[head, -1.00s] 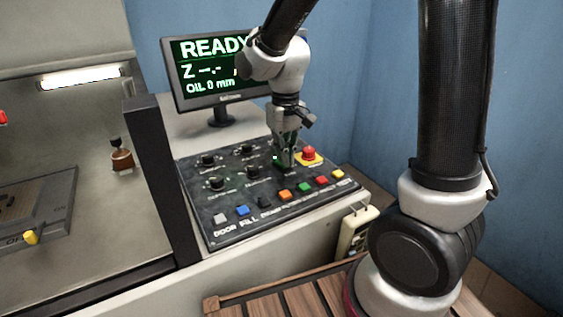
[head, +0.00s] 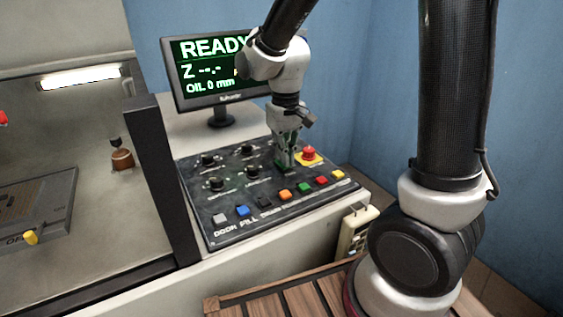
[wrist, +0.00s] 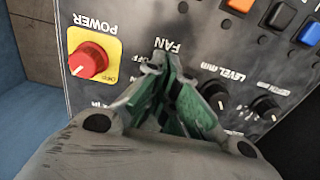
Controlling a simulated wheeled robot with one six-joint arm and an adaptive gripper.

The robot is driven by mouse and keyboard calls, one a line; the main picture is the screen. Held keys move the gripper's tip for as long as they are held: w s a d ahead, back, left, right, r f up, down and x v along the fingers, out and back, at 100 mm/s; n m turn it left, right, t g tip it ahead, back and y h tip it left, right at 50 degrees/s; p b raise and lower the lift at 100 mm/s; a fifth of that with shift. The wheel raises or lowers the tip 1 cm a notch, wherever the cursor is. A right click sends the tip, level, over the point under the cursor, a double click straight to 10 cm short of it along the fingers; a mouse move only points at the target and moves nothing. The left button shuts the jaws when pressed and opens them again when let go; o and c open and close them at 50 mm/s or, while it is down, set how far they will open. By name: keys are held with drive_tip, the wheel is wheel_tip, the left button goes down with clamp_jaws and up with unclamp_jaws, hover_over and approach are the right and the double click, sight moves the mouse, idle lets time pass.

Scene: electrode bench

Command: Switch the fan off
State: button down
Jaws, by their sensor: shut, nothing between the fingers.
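The FAN label (wrist: 170,45) shows upside down on the dark control panel (head: 230,225) in the wrist view. My gripper (head: 285,166) is shut and empty, its fingertips down at the panel beside that label. It also fills the lower middle of the wrist view (wrist: 160,64). The fan switch itself is hidden behind the fingers, so its position cannot be read. I cannot tell whether the fingertips touch it.
The red POWER knob (head: 309,153) on its yellow plate stands close right of my gripper. Several black knobs (head: 215,184) lie to the left and coloured buttons (head: 285,195) along the front. The monitor (head: 215,75) behind reads READY.

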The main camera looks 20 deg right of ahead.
drive_tip(key=shift+r, duration=2.95)
drive_tip(key=s, duration=0.1)
drive_tip(key=s+d, duration=0.1)
drive_tip(key=s+n, duration=0.1)
drive_tip(key=shift+d+f+g, duration=0.25)
drive_tip(key=shift+f+g, duration=0.05)
drive_tip(key=shift+f, duration=0.05)
drive_tip(key=s+d+r+m+t, duration=0.1)
drive_tip(key=s+d+r+t, duration=0.1)
drive_tip(key=s+d+r, duration=0.2)
drive_tip(key=s+d+r+m+t, duration=0.2)
drive_tip(key=s+d+r, duration=0.3)
drive_tip(key=s+d, duration=0.4)
drive_tip(key=shift+s+d+t, duration=0.2)
drive_tip(key=shift+s+t, duration=0.3)
